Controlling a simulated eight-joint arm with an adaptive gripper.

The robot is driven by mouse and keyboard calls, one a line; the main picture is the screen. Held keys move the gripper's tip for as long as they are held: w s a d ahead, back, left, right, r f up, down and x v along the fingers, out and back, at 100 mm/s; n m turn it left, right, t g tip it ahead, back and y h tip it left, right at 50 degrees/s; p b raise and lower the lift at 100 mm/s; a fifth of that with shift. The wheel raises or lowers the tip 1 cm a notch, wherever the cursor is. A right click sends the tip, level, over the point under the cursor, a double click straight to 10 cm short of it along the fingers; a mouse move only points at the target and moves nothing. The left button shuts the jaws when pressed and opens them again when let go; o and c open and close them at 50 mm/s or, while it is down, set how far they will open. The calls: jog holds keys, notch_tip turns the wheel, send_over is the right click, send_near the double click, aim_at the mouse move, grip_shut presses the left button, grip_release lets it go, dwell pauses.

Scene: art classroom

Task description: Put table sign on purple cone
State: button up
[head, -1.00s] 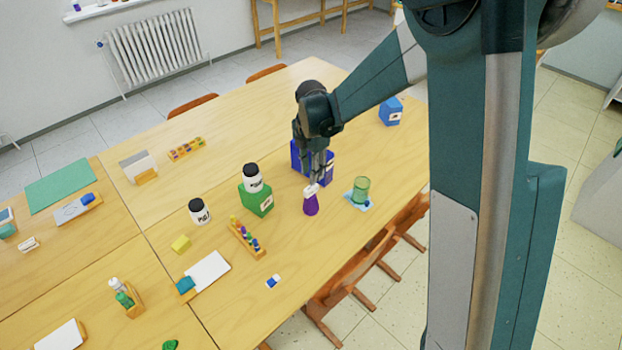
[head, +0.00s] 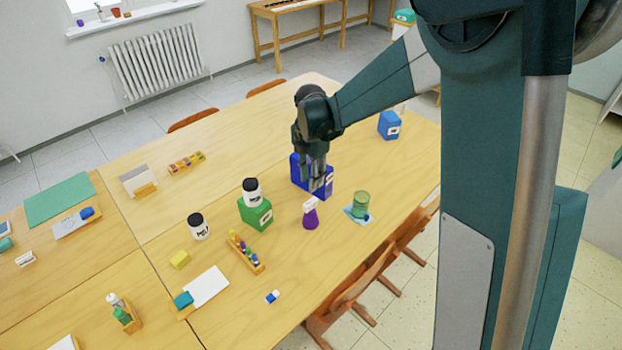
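The purple cone (head: 310,220) stands on the wooden table in the head view, in front of a blue box. A small white table sign (head: 310,203) with dark marks rests on top of the cone, slightly tilted. My gripper (head: 317,190) is just above and behind the sign, pointing down. A small gap shows between its fingertips and the sign, and its fingers look apart and empty. The fingers overlap the blue box in the picture, so their exact spacing is hard to see.
The blue box (head: 299,174) stands close behind the gripper. A green glass (head: 361,203) on a light blue cloth is right of the cone. A green box (head: 256,214) with a jar on top and a rack of colored pieces (head: 245,252) are left. Bare table lies in front.

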jog(key=shift+r, duration=0.1)
jog(key=s+d+r+m+t, duration=0.3)
jog(key=s+d+r+m, duration=0.95)
jog(key=r, duration=0.35)
jog(key=s+d+r+m+t, duration=0.1)
jog(key=s+d+m+t, duration=0.1)
jog(key=s+d+m, duration=0.3)
jog(key=s+d+r+m+t, duration=0.1)
jog(key=s+d+m, duration=0.5)
jog(key=s, duration=0.8)
jog(key=m+t, duration=0.1)
jog(key=m, duration=0.2)
jog(key=shift+s+r, duration=0.25)
